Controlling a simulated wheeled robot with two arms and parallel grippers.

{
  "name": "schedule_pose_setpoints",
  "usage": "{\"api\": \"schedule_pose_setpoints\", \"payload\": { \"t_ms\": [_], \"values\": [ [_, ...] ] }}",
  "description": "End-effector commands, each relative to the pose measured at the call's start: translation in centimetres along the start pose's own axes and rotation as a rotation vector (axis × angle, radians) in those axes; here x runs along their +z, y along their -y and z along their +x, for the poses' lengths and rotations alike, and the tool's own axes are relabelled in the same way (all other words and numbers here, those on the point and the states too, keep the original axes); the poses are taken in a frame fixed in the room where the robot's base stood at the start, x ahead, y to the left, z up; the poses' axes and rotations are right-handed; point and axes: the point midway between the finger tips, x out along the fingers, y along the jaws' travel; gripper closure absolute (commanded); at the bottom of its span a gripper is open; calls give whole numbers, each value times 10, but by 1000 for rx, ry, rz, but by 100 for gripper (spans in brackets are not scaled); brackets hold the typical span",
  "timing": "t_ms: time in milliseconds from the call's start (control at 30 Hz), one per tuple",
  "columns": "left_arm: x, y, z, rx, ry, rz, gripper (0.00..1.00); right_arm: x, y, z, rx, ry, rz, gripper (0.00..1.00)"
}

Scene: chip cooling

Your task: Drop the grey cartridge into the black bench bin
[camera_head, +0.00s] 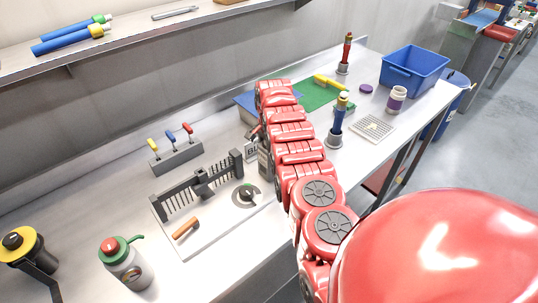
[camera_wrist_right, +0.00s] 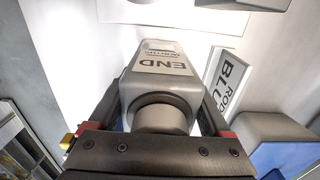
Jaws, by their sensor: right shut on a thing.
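In the head view my red right arm reaches across the bench and mostly covers the gripper. I cannot make out a black bench bin in either view. My left gripper is not in view.
A sign (camera_wrist_right: 228,80) reading "ROD BLU..." stands close beside the cartridge. A white board with a dark rack (camera_head: 200,180) lies to the arm's left. A blue crate (camera_head: 415,68), a green mat (camera_head: 314,98) and a white grid tray (camera_head: 373,128) are on the right.

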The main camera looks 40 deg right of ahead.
Motion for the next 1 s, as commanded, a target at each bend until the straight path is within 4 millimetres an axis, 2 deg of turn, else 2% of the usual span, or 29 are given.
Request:
{"api": "schedule_pose_setpoints", "payload": {
  "t_ms": [100, 133, 233, 467, 667, 833, 900, 1000],
  "values": [
    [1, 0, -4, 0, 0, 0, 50, 0, 0, 4, 0, 0, 0, 76],
    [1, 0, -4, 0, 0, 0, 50, 0, 0, 3, 0, 0, 0, 16],
    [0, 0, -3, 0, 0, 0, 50, 0, 0, 2, 0, 0, 0, 0],
    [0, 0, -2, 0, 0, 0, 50, 0, 0, 2, 0, 0, 0, 0],
    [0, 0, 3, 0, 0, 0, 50, 0, 1, -8, -1, -1, -1, 0],
    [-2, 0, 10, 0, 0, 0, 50, 2, 2, -33, -4, -2, -3, 0],
    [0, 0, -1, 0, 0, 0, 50, 0, 2, -43, -4, -3, -2, 0],
    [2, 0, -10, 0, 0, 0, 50, 0, 2, -68, -8, -3, -1, 0]
  ]
}}
